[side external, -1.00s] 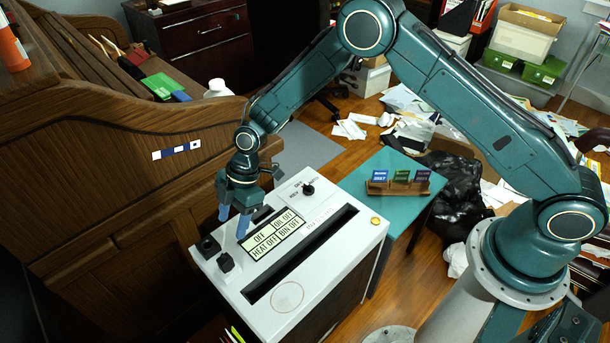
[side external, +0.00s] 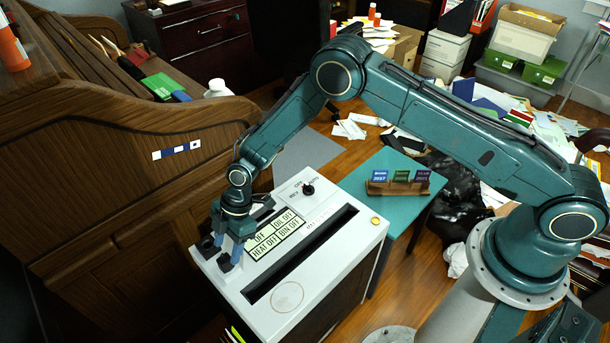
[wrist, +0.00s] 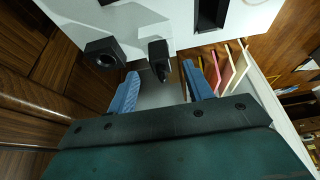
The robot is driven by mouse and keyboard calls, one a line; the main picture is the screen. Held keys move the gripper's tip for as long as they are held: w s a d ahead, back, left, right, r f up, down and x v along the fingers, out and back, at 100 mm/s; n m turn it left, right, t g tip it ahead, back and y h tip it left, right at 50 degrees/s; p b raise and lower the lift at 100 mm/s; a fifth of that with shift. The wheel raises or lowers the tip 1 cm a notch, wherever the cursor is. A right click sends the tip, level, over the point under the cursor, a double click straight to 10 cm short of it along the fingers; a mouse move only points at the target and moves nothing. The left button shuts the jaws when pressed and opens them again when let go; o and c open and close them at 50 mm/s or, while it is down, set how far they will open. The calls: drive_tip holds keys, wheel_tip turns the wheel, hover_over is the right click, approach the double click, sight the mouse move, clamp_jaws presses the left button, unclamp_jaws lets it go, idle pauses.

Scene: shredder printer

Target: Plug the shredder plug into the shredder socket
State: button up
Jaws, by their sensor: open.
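The black shredder plug (side external: 226,263) stands at the front left corner of the white shredder's top. The black shredder socket (side external: 208,246) is a block just to its left. In the wrist view the socket (wrist: 104,54) shows a round opening, and the plug (wrist: 158,60) is a separate, narrower black piece to its right. My gripper (side external: 228,250) is open and low over this corner. In the wrist view its blue fingers (wrist: 160,72) are spread to either side of the plug, with gaps visible. I cannot tell whether either finger touches it.
The shredder top (side external: 345,243) has a label panel (side external: 277,236), a long dark slot (side external: 300,255) and a knob (side external: 308,189). A wooden roll-top desk (side external: 110,180) stands close on the left. A teal table (side external: 390,206) with small cards is on the right.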

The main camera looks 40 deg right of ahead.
sight(225, 258)
drive_tip(key=shift+x, duration=2.45)
drive_tip(key=shift+a, duration=0.1)
drive_tip(key=c, duration=1.1)
